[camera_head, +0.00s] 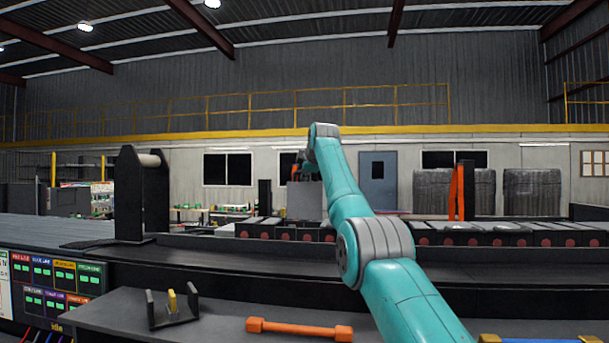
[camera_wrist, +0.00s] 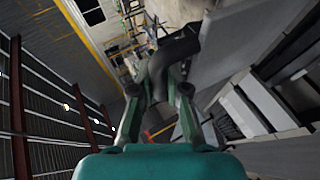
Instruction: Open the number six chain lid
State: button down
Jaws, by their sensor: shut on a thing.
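My gripper (camera_wrist: 160,88) is shut on a dark bent piece (camera_wrist: 178,48) between its two fingers in the wrist view. I cannot tell whether this piece is a tool or part of a lid. In the head view my teal arm reaches up and forward, and its end is mostly hidden behind the forearm. The dark drag chain (camera_head: 480,236) runs across the middle behind the arm, with pale tops and red round marks on its side. No lid number is readable, so I cannot tell which is number six.
An orange bar tool (camera_head: 299,329) lies on the front bench. A dark holder with a yellow piece (camera_head: 172,304) stands to its left. A black upright bracket with a roller (camera_head: 142,195) rises at left. Orange straps (camera_head: 456,192) stand behind the chain at right.

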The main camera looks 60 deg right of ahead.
jog(key=shift+d, duration=0.1)
dwell(0.3)
jog(key=c, duration=1.2)
grip_release()
jog(key=shift+o, duration=0.2)
jog(key=v, duration=1.2)
jog(key=shift+w, duration=0.1)
